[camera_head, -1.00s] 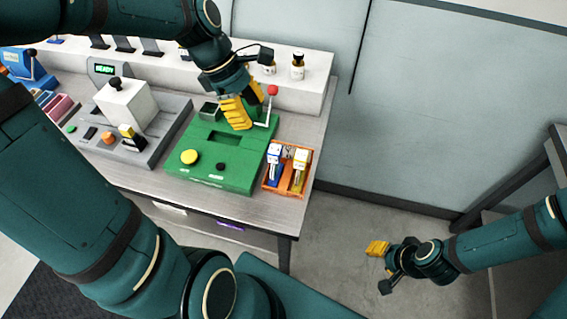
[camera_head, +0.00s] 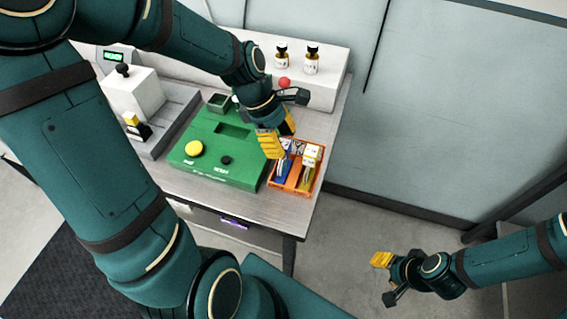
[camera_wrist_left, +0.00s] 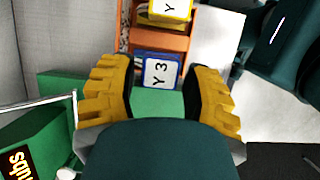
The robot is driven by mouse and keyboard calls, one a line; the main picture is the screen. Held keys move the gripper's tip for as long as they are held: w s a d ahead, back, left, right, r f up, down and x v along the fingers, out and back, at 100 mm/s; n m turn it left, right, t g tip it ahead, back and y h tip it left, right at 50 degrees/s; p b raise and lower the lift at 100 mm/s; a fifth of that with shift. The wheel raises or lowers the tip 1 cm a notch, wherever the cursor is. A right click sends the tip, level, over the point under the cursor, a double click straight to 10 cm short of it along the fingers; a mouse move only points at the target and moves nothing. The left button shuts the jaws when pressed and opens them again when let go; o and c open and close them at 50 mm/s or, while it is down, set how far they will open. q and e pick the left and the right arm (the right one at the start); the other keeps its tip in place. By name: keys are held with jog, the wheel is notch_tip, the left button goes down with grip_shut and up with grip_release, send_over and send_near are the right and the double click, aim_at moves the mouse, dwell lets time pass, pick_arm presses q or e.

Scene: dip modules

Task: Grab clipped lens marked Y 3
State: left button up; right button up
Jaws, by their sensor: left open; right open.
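The lens marked Y 3 is a blue-edged piece with a white label (camera_wrist_left: 161,72) in the left wrist view. In the head view the blue piece (camera_head: 284,166) stands in the left part of an orange tray (camera_head: 296,188), partly hidden by my gripper. A yellow piece marked Y (camera_head: 309,165) stands beside it and also shows in the left wrist view (camera_wrist_left: 172,9). My left gripper (camera_head: 277,140) is open just beside the tray, and in its wrist view the Y 3 label lies ahead between the yellow fingers, not gripped. My right gripper (camera_head: 381,260) is open and empty, off the table.
A green machine (camera_head: 215,153) with a yellow button stands left of the tray. Bottles (camera_head: 312,60) stand on the white ledge (camera_head: 325,75) behind. A red knob (camera_head: 285,82) rises near my left wrist. Floor lies open right of the table.

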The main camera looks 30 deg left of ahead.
aim_at(284, 159)
pick_arm(q)
jog(key=x, duration=0.3)
jog(key=shift+b, duration=0.3)
jog(key=shift+s, duration=0.1)
jog(key=shift+o, duration=0.3)
jog(key=shift+f, duration=0.1)
grip_shut()
